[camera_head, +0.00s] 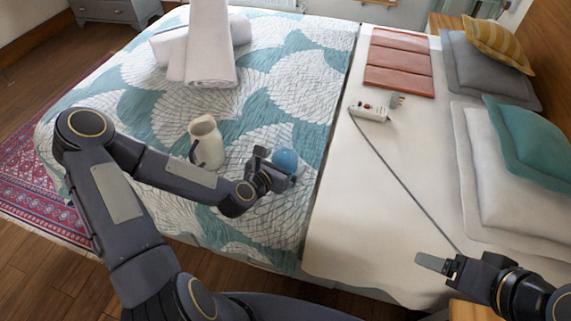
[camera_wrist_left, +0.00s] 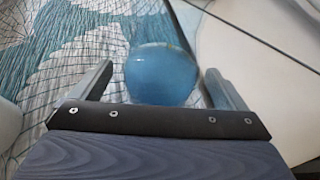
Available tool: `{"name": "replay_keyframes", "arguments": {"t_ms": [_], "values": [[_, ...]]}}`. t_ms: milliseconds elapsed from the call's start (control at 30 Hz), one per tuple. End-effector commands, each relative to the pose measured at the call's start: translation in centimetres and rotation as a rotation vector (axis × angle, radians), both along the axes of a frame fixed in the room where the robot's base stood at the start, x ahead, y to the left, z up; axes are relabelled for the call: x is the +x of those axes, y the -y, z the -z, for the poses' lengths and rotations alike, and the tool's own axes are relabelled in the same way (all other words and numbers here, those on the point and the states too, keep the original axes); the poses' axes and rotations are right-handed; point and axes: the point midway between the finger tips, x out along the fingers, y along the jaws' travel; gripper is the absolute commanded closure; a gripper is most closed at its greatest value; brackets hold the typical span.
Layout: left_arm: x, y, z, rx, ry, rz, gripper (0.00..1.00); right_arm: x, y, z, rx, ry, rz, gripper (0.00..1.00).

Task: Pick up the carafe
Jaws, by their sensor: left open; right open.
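The carafe, a cream jug (camera_head: 208,150) with a dark handle, stands on the patterned bed cover to the left of my left gripper. My left gripper (camera_head: 279,167) is open, low over the bed, with a blue ball (camera_head: 285,160) at its fingers. In the left wrist view the ball (camera_wrist_left: 160,76) shows between the two open fingers; I cannot tell whether they touch it. A pale shape at that view's left edge may be the carafe. My right gripper (camera_head: 440,268) is open and empty at the lower right, away from the carafe.
Rolled white towels (camera_head: 208,50) lie at the far side of the bed. A power strip (camera_head: 369,112) with a grey cable lies on the white sheet, near a folded reddish cloth (camera_head: 399,62). Pillows (camera_head: 520,180) line the right side. The cover around the carafe is mostly free.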

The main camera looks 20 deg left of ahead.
Motion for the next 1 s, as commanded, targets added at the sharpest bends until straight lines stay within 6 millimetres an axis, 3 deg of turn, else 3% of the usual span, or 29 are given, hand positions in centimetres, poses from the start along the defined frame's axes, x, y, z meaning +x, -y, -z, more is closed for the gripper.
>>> {"name": "replay_keyframes", "arguments": {"t_ms": [133, 367, 900, 1000], "values": [[1.17, 0.38, 0.62, 0.0, -0.002, 0.001, 0.05, 0.0, 0.0, -0.04, 0.0, 0.0, 0.0, 0.24], [1.28, 0.38, 0.66, 0.001, -0.002, 0.0, 0.05, 0.0, 0.0, -0.02, 0.0, 0.0, 0.0, 0.24], [1.26, 0.37, 0.64, 0.001, -0.002, 0.001, 0.75, 0.01, 0.0, -0.03, 0.0, 0.0, 0.0, 0.24], [1.32, 0.41, 0.47, 0.001, 0.003, 0.002, 0.79, 0.01, 0.0, -0.05, 0.0, 0.0, 0.0, 0.24]]}}
